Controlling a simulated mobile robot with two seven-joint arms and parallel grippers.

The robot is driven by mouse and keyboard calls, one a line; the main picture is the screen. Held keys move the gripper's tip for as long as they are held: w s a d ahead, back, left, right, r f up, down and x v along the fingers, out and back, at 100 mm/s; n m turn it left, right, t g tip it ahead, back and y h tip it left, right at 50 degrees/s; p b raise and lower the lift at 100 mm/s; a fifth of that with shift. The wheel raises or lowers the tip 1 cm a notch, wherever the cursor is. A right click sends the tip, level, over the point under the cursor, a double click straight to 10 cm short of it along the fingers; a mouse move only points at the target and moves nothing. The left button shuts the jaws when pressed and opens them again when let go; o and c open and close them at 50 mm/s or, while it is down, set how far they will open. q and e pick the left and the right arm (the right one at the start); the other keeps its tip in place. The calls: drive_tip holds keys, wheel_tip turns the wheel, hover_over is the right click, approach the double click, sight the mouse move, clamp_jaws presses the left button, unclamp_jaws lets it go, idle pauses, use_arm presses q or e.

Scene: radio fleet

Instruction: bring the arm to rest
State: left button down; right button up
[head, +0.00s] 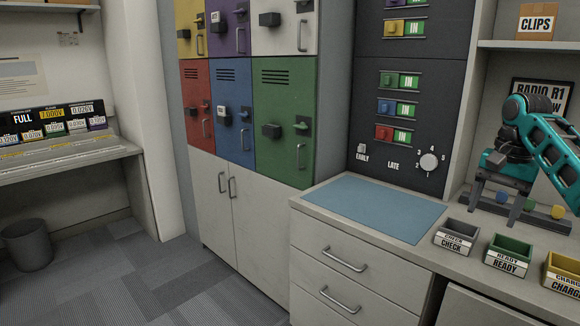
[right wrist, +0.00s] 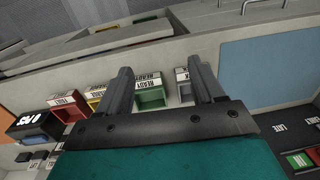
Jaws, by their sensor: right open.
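My right arm comes in from the right in the head view, teal and dark grey. Its right gripper (head: 497,205) is over the back of the counter, behind the grey CHECK tray and green READY tray. Its two fingers are spread apart and point down, with nothing seen between them. In the right wrist view the right gripper (right wrist: 160,76) also shows open, with the green READY tray (right wrist: 151,92) visible beyond the gap between its fingers. My left gripper is not in view.
The grey CHECK tray (head: 457,236), green READY tray (head: 508,254) and yellow tray (head: 562,275) stand along the counter. A blue mat (head: 375,207) lies bare to their left. A rail with coloured knobs (head: 530,208) is behind the gripper. A shelf (head: 530,45) overhangs the counter.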

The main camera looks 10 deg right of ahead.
drive_tip(key=a+f+n+t, duration=0.1)
drive_tip(key=a+f+n, duration=0.2)
drive_tip(key=a+f, duration=0.5)
drive_tip(key=a+f+n+t, duration=0.2)
drive_tip(key=a+f, duration=0.1)
drive_tip(key=f, duration=0.9)
drive_tip(key=a+f+n+t, duration=0.1)
drive_tip(key=a+f+n, duration=0.2)
drive_tip(key=a+f, duration=0.45)
drive_tip(key=s+a+f+n+t+y, duration=0.1)
drive_tip(key=s+a+f+n+t, duration=0.2)
drive_tip(key=s+a+f, duration=0.55)
drive_tip(key=s+a+r+n+t, duration=0.1)
drive_tip(key=s+a+n+t, duration=0.1)
drive_tip(key=s, duration=1.3)
drive_tip(key=shift+a+r+t+y, duration=0.15)
drive_tip(key=shift+a+t+y, duration=0.15)
drive_tip(key=shift+t, duration=0.3)
